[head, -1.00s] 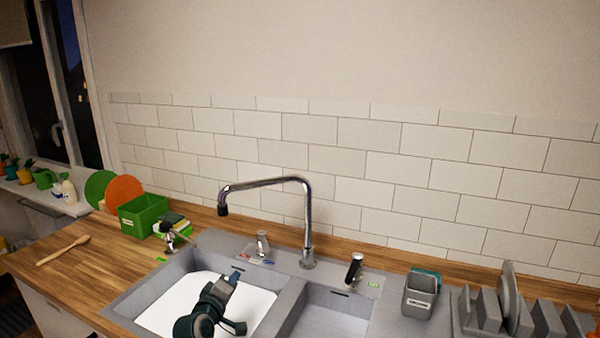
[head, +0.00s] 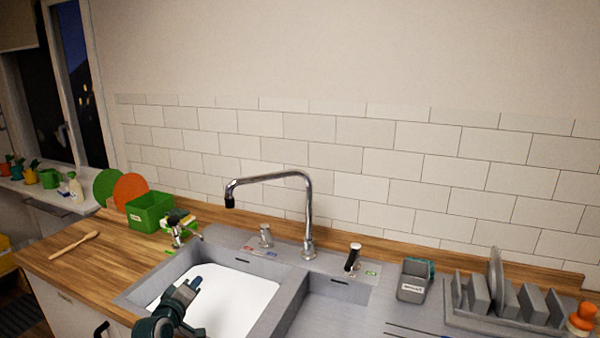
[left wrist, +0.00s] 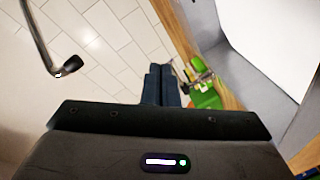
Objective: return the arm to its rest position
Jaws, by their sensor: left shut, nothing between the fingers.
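My left gripper (head: 192,284) shows at the lower left of the head view, in front of the white-floored left sink basin (head: 238,300). In the left wrist view its two dark fingers (left wrist: 161,84) lie side by side, shut with nothing between them. My left arm comes in from the bottom edge, and most of it is out of view. My right gripper is not in view.
The chrome faucet (head: 309,205) stands behind the basins. A green box (head: 149,211) and a wooden spoon (head: 74,245) are on the left counter. A grey caddy (head: 413,281) and a dish rack (head: 505,300) stand at the right.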

